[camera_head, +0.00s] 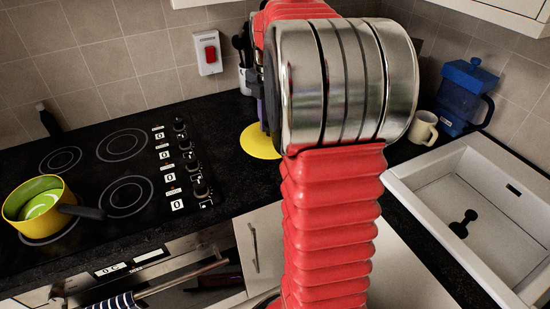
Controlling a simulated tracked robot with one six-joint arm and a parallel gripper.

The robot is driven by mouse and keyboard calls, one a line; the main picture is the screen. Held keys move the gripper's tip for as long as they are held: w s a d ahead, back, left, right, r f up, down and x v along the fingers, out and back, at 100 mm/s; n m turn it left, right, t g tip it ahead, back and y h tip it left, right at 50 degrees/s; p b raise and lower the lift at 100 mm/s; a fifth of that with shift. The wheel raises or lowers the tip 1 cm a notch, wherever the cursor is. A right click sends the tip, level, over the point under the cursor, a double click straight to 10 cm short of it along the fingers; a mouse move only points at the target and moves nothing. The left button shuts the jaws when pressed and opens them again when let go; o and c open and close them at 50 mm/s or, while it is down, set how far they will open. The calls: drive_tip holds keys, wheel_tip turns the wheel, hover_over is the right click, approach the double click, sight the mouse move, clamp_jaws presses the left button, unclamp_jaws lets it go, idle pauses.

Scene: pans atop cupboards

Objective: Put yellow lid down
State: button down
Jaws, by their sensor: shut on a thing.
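The yellow lid (259,143) shows as a flat yellow disc at the black worktop, right of the hob and in front of the back wall. Its right part is hidden behind my arm. My gripper (263,112) shows only as a narrow dark strip left of my arm's silver joint, directly above the lid. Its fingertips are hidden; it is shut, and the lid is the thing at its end. I cannot tell whether the lid touches the worktop or is held just above it.
A yellow pan (40,212) with a green inside stands on the hob (112,168) at the left. A utensil pot (246,80) stands at the back wall. A cream mug (423,127) and a blue jug (465,95) stand behind the white sink (480,200) at the right.

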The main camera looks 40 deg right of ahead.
drive_tip(key=shift+f, duration=3.15)
drive_tip(key=shift+f, duration=0.1)
drive_tip(key=shift+f, duration=1.75)
drive_tip(key=c, duration=1.4)
unclamp_jaws()
drive_tip(key=shift+f, duration=0.1)
wheel_tip(320, 180, up, 12)
drive_tip(key=shift+r, duration=0.1)
